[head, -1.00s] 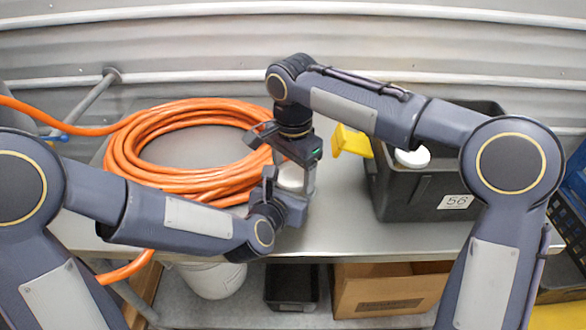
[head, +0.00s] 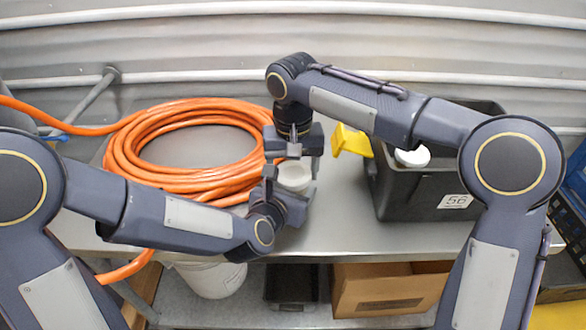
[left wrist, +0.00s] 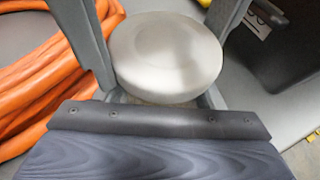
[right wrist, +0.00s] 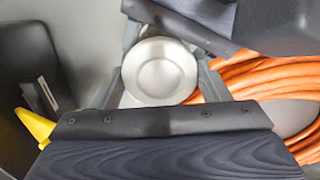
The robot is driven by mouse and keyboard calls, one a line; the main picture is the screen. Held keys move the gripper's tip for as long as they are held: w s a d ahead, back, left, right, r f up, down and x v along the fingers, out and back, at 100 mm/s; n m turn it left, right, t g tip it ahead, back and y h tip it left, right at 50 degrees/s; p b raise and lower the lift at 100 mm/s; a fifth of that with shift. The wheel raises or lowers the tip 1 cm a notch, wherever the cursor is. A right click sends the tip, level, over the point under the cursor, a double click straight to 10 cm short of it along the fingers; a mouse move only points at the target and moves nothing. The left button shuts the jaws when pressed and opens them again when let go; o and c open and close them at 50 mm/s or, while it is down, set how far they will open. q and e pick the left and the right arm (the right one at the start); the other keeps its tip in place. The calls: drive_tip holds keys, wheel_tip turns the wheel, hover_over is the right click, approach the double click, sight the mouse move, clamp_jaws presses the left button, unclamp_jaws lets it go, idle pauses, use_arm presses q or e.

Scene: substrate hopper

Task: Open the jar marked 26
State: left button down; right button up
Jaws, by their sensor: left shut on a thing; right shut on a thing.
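A pale jar (head: 294,178) stands near the front of the grey table. Its round lid shows in the left wrist view (left wrist: 166,52) and the right wrist view (right wrist: 159,72). My left gripper (head: 287,188) is shut on the jar from the front, with a finger on either side. My right gripper (head: 293,163) points straight down from above and is shut on the lid. No number shows on the jar from here. I cannot tell whether the lid is loose, as the fingers hide its edge.
A coiled orange hose (head: 130,170) lies left of and behind the jar. A black bin (head: 410,207) labelled 56 stands to the right, with a white round-topped item (head: 412,157) and a yellow item (head: 352,141) at its left side. Bare table lies between jar and bin.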

drive_tip(key=o, duration=1.1)
drive_tip(key=shift+r, duration=2.3)
drive_tip(key=shift+c, duration=0.5)
drive_tip(key=m, duration=0.1)
drive_tip(key=r+m, duration=0.1)
drive_tip(key=m, duration=0.3)
drive_tip(key=shift+r, duration=0.4)
drive_tip(key=m, duration=0.2)
drive_tip(key=r+m, duration=0.1)
drive_tip(key=m, duration=0.1)
drive_tip(key=shift+r+m, duration=0.2)
drive_tip(key=shift+m, duration=0.1)
drive_tip(key=shift+f+m, duration=0.3)
drive_tip(key=shift+f, duration=3.6)
